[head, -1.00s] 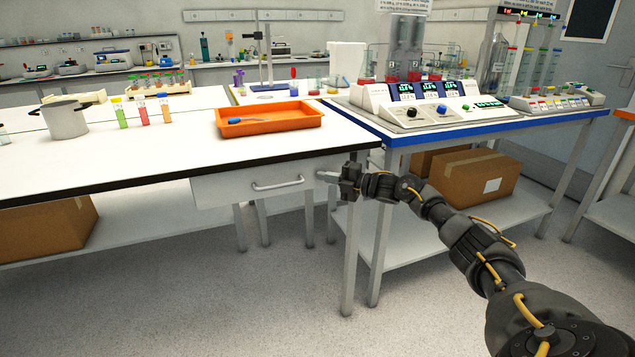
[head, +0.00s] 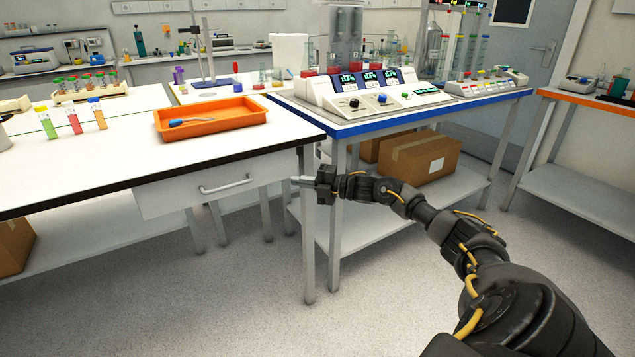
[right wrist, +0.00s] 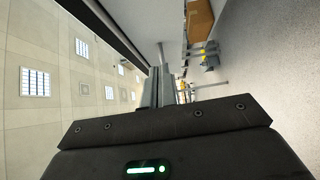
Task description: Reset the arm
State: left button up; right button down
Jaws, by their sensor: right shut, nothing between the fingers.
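My right arm reaches in from the lower right in the head view. Its gripper (head: 303,182) is shut and empty, in front of the table's right front corner, just right of the drawer (head: 210,186) and its handle (head: 227,186). The gripper stands apart from the handle. In the right wrist view the two fingers (right wrist: 159,88) are together with nothing visible between them. My left gripper is not in view.
The white table (head: 60,173) carries an orange tray (head: 212,121) and several colored tubes. The blue-edged bench (head: 355,126) with display instruments (head: 370,91) stands behind my right gripper. A cardboard box (head: 419,158) sits on its lower shelf. The floor (head: 380,290) in front is clear.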

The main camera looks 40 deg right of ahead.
jog(key=shift+v, duration=1.85)
jog(key=shift+s+a, duration=0.1)
